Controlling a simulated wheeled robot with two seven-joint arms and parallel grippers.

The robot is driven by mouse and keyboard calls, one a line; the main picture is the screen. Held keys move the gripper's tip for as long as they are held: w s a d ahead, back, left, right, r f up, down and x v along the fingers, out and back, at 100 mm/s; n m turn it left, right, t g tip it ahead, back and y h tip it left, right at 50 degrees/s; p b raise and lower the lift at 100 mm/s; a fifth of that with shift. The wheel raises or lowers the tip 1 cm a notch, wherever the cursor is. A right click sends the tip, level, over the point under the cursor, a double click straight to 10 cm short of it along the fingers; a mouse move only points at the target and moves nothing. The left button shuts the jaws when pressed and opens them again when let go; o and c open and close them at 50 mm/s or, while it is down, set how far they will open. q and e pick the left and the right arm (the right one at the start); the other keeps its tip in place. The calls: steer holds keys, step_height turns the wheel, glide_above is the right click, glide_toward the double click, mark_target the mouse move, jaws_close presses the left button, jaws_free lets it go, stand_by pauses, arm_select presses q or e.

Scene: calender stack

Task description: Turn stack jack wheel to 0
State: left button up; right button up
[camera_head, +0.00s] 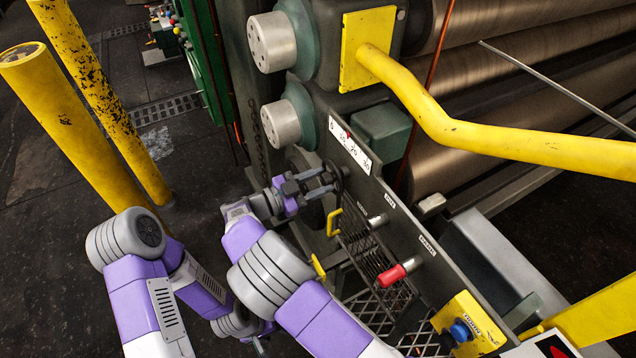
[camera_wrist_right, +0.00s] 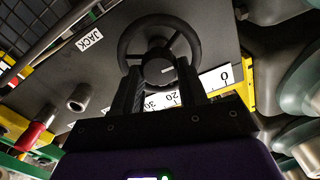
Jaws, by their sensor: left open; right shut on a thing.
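The stack jack wheel (camera_wrist_right: 160,42) is a black spoked handwheel on the dark panel, beside the JACK label (camera_wrist_right: 89,41). It also shows in the head view (camera_head: 342,172). My right gripper (camera_head: 318,183) is shut on the wheel, its two black fingers reaching the hub and lower rim in the wrist view (camera_wrist_right: 160,82). The white scale (camera_head: 350,146) runs from 0 to 30. Its red pointer (camera_head: 348,134) sits between 0 and 10. In the wrist view the fingers hide part of the scale. My left gripper (camera_head: 257,345) is open low down, mostly hidden behind my right arm.
A red-handled lever (camera_head: 393,274) and a silver knob (camera_head: 377,220) stick out of the panel. A yellow box with a blue button (camera_head: 461,331) is at lower right. A thick yellow rail (camera_head: 480,137) crosses before the rollers. Yellow posts (camera_head: 85,125) stand at left, with open floor beyond.

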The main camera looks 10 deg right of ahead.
steer(key=m+b, duration=0.2)
steer(key=m, duration=0.1)
steer(key=shift+f+m+b, duration=0.2)
steer(key=shift+m+b, duration=0.1)
steer(key=shift+b, duration=0.05)
steer(key=shift+s+r+m+b, duration=0.1)
steer(key=shift+m+b, duration=0.75)
steer(key=shift+m, duration=0.35)
steer(key=o, duration=1.1)
steer(key=shift+c, duration=0.2)
steer(key=shift+a, duration=0.1)
steer(key=v, duration=0.7)
steer(key=shift+a+p, duration=0.15)
steer(key=shift+p, duration=0.3)
steer(key=shift+s, duration=0.1)
